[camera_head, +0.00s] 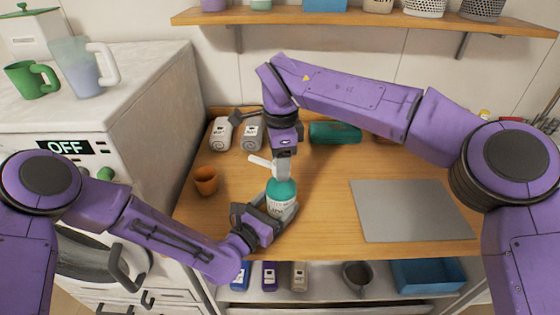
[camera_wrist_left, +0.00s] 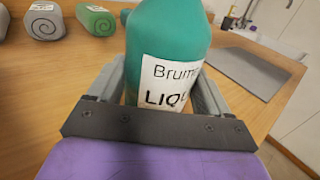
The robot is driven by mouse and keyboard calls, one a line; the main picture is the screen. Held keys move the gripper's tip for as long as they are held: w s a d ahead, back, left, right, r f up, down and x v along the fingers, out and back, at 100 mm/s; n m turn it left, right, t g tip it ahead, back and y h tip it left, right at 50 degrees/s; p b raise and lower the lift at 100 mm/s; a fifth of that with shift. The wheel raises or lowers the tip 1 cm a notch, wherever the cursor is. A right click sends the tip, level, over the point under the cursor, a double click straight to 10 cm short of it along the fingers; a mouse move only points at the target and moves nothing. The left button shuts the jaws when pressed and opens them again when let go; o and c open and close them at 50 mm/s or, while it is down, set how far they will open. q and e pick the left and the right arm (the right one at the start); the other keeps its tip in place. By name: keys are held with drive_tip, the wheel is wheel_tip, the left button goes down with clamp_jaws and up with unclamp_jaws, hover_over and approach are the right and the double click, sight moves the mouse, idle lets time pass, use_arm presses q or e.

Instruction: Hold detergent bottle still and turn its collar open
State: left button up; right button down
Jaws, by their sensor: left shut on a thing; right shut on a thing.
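The detergent bottle (camera_head: 283,188) stands upright on the wooden counter, teal with a white label and a white nozzle (camera_head: 260,161) pointing left. My left gripper (camera_head: 279,207) is shut on the lower body of the bottle from the front left. In the left wrist view the bottle (camera_wrist_left: 165,40) fills the space between the two fingers of the left gripper (camera_wrist_left: 160,95), and its top is out of frame. My right gripper (camera_head: 283,168) points down from above and is shut on the collar at the bottle's top. The collar itself is mostly hidden by its fingers.
An orange cup (camera_head: 206,181) stands left of the bottle. A grey mat (camera_head: 412,210) lies at right. A washing machine (camera_head: 150,90) borders the counter's left side; a shelf (camera_head: 360,18) hangs above.

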drive_tip(key=shift+w+d+n, duration=0.1)
drive_tip(key=shift+d+n, duration=0.05)
drive_tip(key=shift+n, duration=2.15)
drive_tip(key=c, duration=0.6)
unclamp_jaws()
drive_tip(key=shift+r, duration=0.1)
wheel_tip(320, 180, up, 12)
drive_tip(key=shift+f, duration=0.1)
